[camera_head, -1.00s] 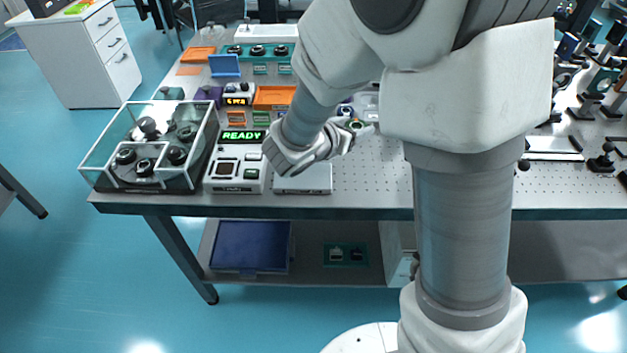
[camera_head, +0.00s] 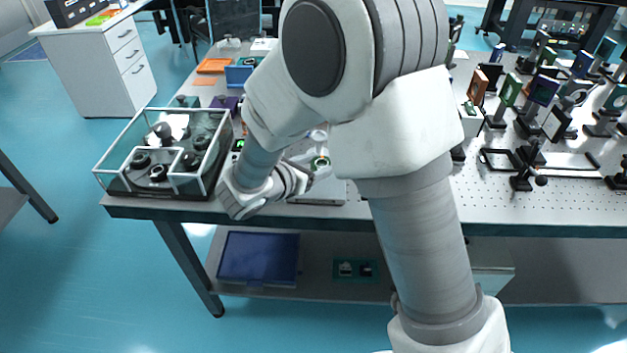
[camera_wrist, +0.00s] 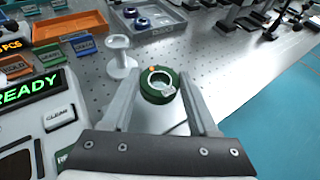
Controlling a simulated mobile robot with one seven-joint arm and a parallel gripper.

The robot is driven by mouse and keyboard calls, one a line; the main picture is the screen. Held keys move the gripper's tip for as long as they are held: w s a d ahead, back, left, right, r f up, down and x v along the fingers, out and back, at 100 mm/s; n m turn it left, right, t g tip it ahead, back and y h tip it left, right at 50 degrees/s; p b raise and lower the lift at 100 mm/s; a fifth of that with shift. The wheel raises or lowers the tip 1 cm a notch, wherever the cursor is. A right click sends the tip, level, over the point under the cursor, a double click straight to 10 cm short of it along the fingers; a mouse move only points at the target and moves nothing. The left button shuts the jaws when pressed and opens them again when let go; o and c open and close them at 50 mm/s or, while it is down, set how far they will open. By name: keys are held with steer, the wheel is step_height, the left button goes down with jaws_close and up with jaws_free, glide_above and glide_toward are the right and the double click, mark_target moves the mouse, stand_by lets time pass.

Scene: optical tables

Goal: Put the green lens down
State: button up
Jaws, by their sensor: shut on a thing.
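The green lens (camera_wrist: 161,88) is a dark green ring with clear glass and a small orange mark. In the wrist view it sits between the two fingers of my gripper (camera_wrist: 160,84), which is shut on it. In the head view the green lens (camera_head: 320,163) shows as a small green ring at the end of my gripper (camera_head: 315,168), over the front part of the bench. A pale flat surface (camera_wrist: 152,122) lies beneath the lens in the wrist view. I cannot tell how large the gap below the lens is.
A device with a green READY display (camera_wrist: 30,92) stands left of my gripper. A white spool-shaped post (camera_wrist: 120,58) stands just beyond the left finger. A grey tray (camera_wrist: 180,27) with blue-ringed parts lies farther back. The perforated bench top (camera_wrist: 235,70) is clear to the right.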

mark_target(313, 188)
steer(key=shift+a+f, duration=0.4)
steer(key=shift+a, duration=0.15)
steer(key=shift+f+b, duration=0.45)
steer(key=shift+f, duration=1.45)
steer(key=shift+f, duration=0.25)
steer(key=o, duration=1.4)
steer(key=shift+r, duration=0.1)
steer(key=shift+c, duration=0.2)
